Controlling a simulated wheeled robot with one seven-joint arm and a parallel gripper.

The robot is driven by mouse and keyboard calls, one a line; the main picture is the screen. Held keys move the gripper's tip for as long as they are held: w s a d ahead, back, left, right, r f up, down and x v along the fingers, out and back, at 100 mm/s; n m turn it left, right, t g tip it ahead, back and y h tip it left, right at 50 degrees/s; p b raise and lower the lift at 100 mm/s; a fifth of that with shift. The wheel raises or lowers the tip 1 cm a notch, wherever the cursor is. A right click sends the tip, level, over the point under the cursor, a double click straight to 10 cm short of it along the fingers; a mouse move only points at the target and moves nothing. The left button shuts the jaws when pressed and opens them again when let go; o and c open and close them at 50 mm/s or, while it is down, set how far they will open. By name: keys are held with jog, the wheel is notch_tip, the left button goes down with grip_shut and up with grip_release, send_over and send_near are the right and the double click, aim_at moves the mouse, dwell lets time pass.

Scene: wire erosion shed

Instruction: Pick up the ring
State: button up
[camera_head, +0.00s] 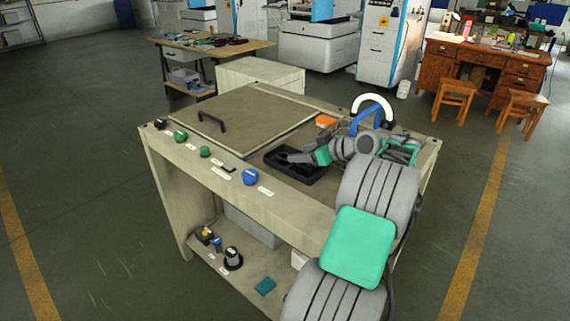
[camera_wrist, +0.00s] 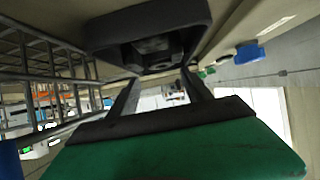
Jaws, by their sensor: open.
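A white arched band with a dark end (camera_head: 374,102) and a blue arched band (camera_head: 363,119) stand up behind my wrist at the table's back right. Either could be part of a ring; their lower parts are hidden and I cannot tell. My gripper (camera_head: 291,157) points left, low over a black tray (camera_head: 282,173) set in the table top. In the wrist view my gripper (camera_wrist: 160,77) has its two dark fingers apart with nothing between them. The black tray (camera_wrist: 105,33) fills the top of that view. No whole ring shows in either view.
The pale table (camera_head: 230,185) has a hatch with a black handle (camera_head: 212,120) and several knobs, one blue (camera_head: 250,177), along its front edge. An orange block (camera_head: 325,120) lies behind the tray. A wire rack (camera_wrist: 40,65) shows at left in the wrist view.

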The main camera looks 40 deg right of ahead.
aim_at(281, 156)
jog(key=x, duration=0.6)
jog(key=shift+w+a+f, duration=0.2)
jog(key=shift+w+f, duration=0.1)
jog(key=shift+r, duration=0.1)
grip_shut()
